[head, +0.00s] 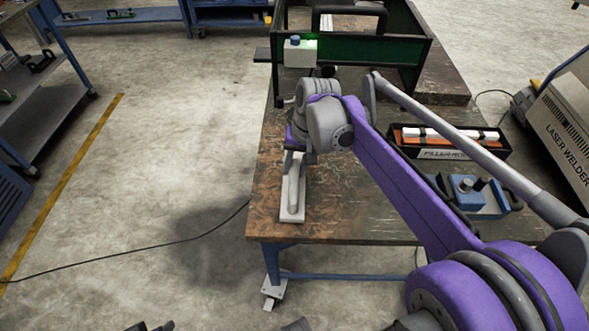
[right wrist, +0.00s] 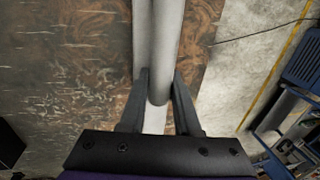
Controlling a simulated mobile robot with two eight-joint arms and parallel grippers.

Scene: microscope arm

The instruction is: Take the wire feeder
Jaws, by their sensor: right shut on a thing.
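A pale grey, rounded, rod-like thing, which I take to be the wire feeder (head: 293,190), stands out below my right gripper (head: 295,152) on a light base plate at the table's left front. In the right wrist view, the wire feeder (right wrist: 158,50) runs between the two dark fingers of my right gripper (right wrist: 161,78), which are shut on it. The arm hides its upper part in the head view. Two small dark tips at the bottom edge look like my left gripper (head: 150,326); its jaws are mostly cut off.
The worn brown table (head: 350,215) holds a green-walled frame (head: 370,53) with a button box (head: 300,54) at the back. A filler-rod tray (head: 450,152) and a blue device (head: 468,192) lie to the right. A laser welder (head: 560,130) stands beyond.

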